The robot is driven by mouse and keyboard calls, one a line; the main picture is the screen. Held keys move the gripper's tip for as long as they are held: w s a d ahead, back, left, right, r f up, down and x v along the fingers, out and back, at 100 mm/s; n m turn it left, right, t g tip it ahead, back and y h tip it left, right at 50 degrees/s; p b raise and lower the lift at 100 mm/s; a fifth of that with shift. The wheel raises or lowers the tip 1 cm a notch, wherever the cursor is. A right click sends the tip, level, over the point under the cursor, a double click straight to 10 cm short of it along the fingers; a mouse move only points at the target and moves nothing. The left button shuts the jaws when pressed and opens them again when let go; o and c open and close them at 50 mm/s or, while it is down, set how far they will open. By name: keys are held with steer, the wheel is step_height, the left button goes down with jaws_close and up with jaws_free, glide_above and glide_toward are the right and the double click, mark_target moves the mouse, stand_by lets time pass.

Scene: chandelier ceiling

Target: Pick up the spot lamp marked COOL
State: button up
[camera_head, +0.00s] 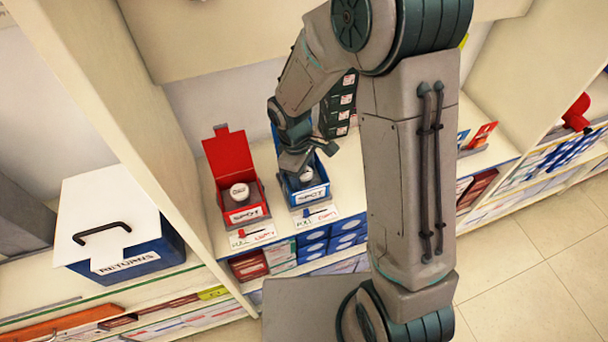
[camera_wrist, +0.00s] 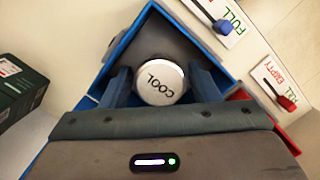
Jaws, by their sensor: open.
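The spot lamp marked COOL (camera_wrist: 161,81) is a round white-faced lamp inside a blue open box (camera_wrist: 150,27). In the head view the lamp (camera_head: 305,175) shows in the blue box (camera_head: 316,198) labelled SPOT. My gripper (camera_wrist: 157,84) is over the box with its fingers apart, one on each side of the lamp. Whether the fingers touch the lamp cannot be told. In the head view my gripper (camera_head: 298,162) reaches down into the box and partly hides it.
FULL/EMPTY slider cards (camera_head: 316,218) lie in front of both boxes. A blue RETURNS box (camera_head: 142,260) with a white lid stands left, beyond an upright shelf panel. Dark green cartons (camera_head: 341,106) are stacked behind. Open floor (camera_head: 520,270) lies at the right.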

steer(key=c, duration=0.8)
